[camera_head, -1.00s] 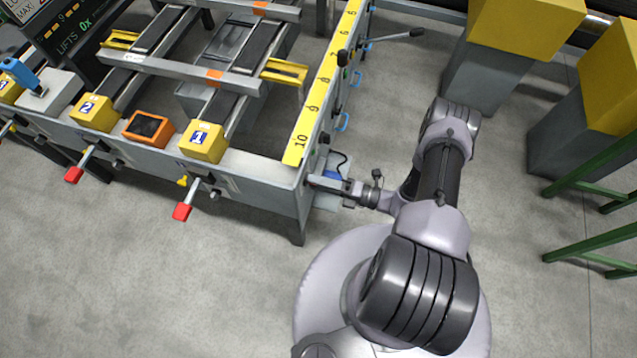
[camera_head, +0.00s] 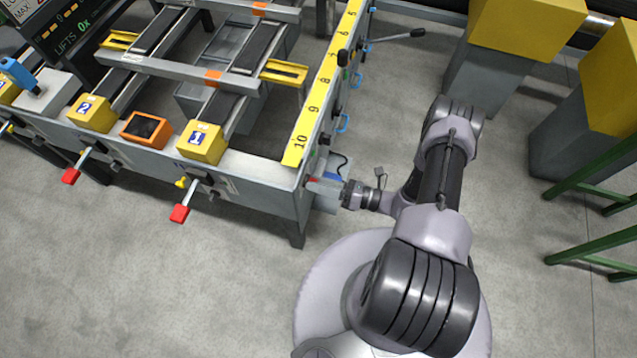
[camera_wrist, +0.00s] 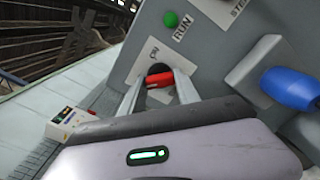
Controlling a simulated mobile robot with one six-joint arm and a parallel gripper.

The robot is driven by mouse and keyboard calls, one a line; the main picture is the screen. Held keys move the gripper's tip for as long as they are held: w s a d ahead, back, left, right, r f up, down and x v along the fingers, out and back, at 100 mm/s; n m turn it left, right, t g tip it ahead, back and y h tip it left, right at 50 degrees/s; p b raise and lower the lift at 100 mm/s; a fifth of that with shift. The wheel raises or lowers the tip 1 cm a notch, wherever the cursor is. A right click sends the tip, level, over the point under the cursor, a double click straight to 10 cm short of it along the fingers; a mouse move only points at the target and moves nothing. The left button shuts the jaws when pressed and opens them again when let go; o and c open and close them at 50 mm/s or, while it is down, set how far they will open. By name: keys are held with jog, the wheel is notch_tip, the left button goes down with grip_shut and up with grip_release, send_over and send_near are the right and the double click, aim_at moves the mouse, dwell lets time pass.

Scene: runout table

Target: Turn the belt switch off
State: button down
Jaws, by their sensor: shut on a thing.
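The belt switch is a red knob (camera_wrist: 160,79) on a dark round base, on a small light plate on a grey panel (camera_wrist: 213,49) in the wrist view. A label that seems to read "ON" is above it. My gripper (camera_wrist: 161,84) has its two fingers on either side of the red knob and is shut on it. In the head view my gripper (camera_head: 335,190) reaches the grey box at the table's right end; the knob is mostly hidden there.
A green "RUN" button (camera_wrist: 171,19) is above the switch. A blue handle (camera_wrist: 291,88) juts from the panel close on the right. The runout table (camera_head: 262,173) fills the upper left. Yellow-topped grey posts (camera_head: 488,65) and green rails (camera_head: 597,160) stand right.

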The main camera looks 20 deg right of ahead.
dwell(0.4)
jog(key=c, duration=0.9)
grip_release()
jog(key=p+v, duration=0.1)
jog(key=v, duration=1.6)
jog(key=shift+s+d, duration=0.15)
jog(key=shift+d, duration=0.05)
